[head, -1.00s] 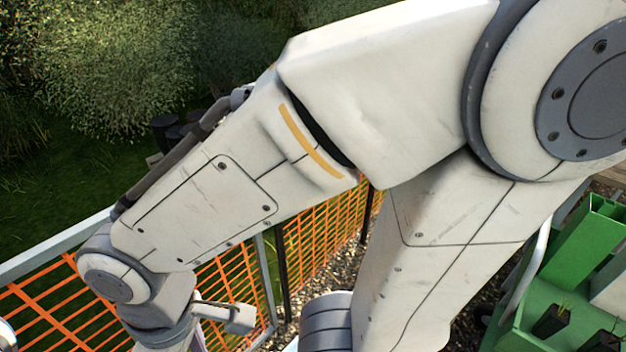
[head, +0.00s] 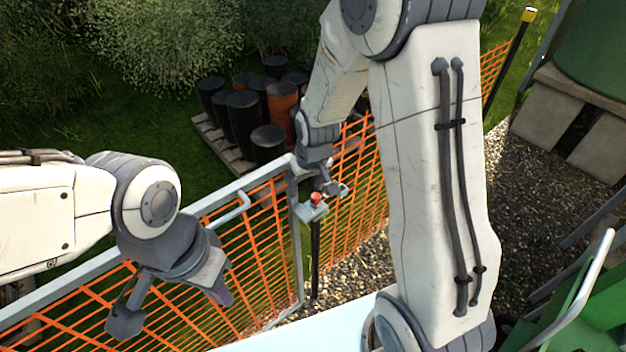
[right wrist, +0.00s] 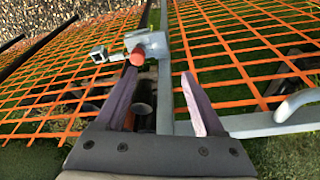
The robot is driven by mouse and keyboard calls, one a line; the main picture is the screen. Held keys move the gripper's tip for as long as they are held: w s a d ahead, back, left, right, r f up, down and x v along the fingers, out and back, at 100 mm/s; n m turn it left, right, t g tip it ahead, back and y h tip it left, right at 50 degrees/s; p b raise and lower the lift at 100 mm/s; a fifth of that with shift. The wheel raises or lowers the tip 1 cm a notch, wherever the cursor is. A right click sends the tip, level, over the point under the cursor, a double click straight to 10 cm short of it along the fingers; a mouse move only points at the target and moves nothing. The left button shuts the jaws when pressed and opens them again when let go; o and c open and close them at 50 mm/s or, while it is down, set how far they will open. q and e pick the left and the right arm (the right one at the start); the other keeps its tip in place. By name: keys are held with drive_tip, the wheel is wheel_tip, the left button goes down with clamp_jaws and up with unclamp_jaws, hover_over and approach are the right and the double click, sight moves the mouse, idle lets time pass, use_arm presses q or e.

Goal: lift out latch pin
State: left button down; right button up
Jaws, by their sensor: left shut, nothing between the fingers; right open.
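The latch pin (head: 316,198) shows as a red head on a grey latch bracket (head: 312,212) atop a dark post, at the free end of the gate (head: 172,234). In the right wrist view the red pin head (right wrist: 136,57) stands ahead of the left finger, beside the grey bracket (right wrist: 156,43). The pin's shaft is hidden. My right gripper (head: 322,182) is just above and beside the pin head, its fingers spread and empty; I cannot tell whether it touches. My left gripper (head: 221,292) is shut and empty in front of the gate mesh.
A grey handle (head: 235,208) juts from the gate's top rail. Orange mesh fence (head: 355,190) continues beyond the post. Black and brown drums (head: 243,122) stand on a pallet behind. Gravel (head: 350,265) lies right of the post. A green cart (head: 570,318) is at lower right.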

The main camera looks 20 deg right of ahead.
drive_tip(key=w+d+m, duration=0.1)
drive_tip(key=w+d, duration=0.1)
drive_tip(key=d, duration=0.2)
hover_over(316, 196)
drive_tip(key=s, duration=0.1)
wheel_tip(316, 196, down, 6)
drive_tip(key=shift+r+p, duration=0.15)
drive_tip(key=shift+p, duration=0.2)
drive_tip(key=shift+f, duration=0.4)
drive_tip(key=b+x, duration=0.3)
drive_tip(key=x, duration=0.2)
use_arm(q)
drive_tip(key=shift+f, duration=0.75)
use_arm(e)
clamp_jaws()
